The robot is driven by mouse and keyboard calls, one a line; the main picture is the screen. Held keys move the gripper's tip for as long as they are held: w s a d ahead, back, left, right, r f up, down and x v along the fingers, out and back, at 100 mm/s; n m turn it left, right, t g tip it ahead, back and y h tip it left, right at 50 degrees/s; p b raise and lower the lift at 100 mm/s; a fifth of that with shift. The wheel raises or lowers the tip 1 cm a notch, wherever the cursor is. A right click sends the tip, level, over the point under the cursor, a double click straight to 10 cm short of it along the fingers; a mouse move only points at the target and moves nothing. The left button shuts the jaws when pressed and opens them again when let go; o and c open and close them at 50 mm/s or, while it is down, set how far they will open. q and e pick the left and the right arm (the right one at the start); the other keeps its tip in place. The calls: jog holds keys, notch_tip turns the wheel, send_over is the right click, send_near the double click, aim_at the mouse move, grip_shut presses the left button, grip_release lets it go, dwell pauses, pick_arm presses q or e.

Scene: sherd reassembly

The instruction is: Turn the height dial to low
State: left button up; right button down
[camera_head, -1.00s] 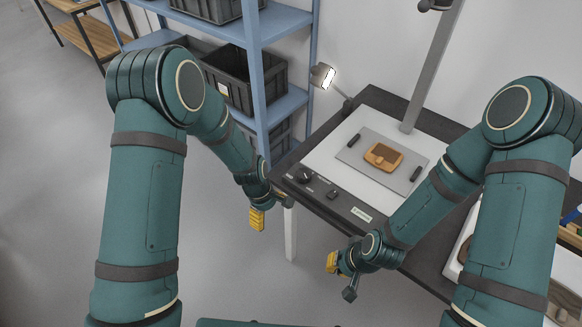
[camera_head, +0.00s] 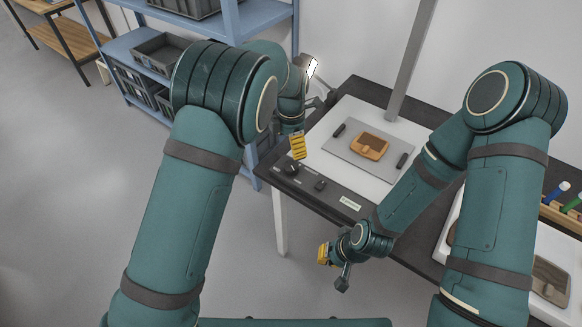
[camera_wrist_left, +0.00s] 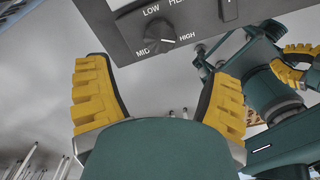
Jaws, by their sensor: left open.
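The height dial (camera_head: 291,169) is a round black knob on the dark front panel of the stand. In the left wrist view the dial (camera_wrist_left: 160,30) has LOW, MID and HIGH printed around it, and its white mark seems to point towards HIGH. My left gripper (camera_head: 297,146) hangs with yellow fingers over the left front part of the stand, close to the dial in the picture. In its wrist view the left gripper (camera_wrist_left: 158,72) has its fingers wide apart with nothing between them. My right gripper (camera_head: 325,254) is low in front of the stand, away from the dial; its opening is unclear.
A brown sherd (camera_head: 369,146) lies on a grey plate on the white board (camera_head: 330,160). A switch (camera_head: 320,185) sits right of the dial. A lamp (camera_head: 309,66) and a grey post (camera_head: 410,60) stand behind. A blue shelf (camera_head: 228,20) with bins is at the left.

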aim_at(291, 165)
pick_arm(q)
notch_tip(291, 165, down, 10)
jog(key=shift+f+b, duration=0.15)
jog(key=shift+b, duration=0.75)
jog(key=c, duration=1.2)
